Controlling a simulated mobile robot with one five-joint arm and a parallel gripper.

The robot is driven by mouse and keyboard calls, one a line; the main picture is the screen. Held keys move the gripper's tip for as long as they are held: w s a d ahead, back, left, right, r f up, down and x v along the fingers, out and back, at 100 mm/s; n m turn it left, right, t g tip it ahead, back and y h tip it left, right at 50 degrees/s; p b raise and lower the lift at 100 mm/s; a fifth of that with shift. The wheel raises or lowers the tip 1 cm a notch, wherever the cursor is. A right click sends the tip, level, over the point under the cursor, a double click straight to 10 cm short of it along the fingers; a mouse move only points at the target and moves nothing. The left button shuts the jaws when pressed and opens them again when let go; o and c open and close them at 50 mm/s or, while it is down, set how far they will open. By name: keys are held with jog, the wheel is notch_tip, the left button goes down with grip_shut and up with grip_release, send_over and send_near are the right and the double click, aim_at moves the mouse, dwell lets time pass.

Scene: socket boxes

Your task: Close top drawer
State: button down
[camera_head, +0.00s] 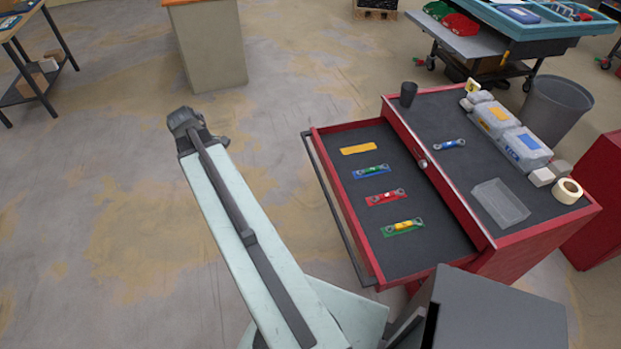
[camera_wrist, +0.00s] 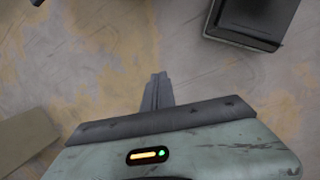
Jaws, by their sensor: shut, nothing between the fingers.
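The top drawer (camera_head: 352,222) of the red tool cabinet (camera_head: 520,255) is pulled far out to the left in the head view. In the wrist view my gripper (camera_wrist: 159,78) is shut and empty over bare floor.
A grey bin (camera_head: 553,108) stands behind. Floor left of the drawer is clear.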

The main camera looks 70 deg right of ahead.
jog(key=s+d+f+n+g+b, duration=0.2)
jog(key=s+d+n, duration=0.1)
jog(key=s+d, duration=1.2)
jog(key=s+d+f+b, duration=0.4)
jog(key=s+f+b, duration=0.1)
jog(key=f+b, duration=0.3)
jog(key=shift+s+d+f+b, duration=0.3)
jog(key=shift+d+f+b, duration=0.05)
jog(key=shift+f+b, duration=0.05)
jog(key=shift+d, duration=0.1)
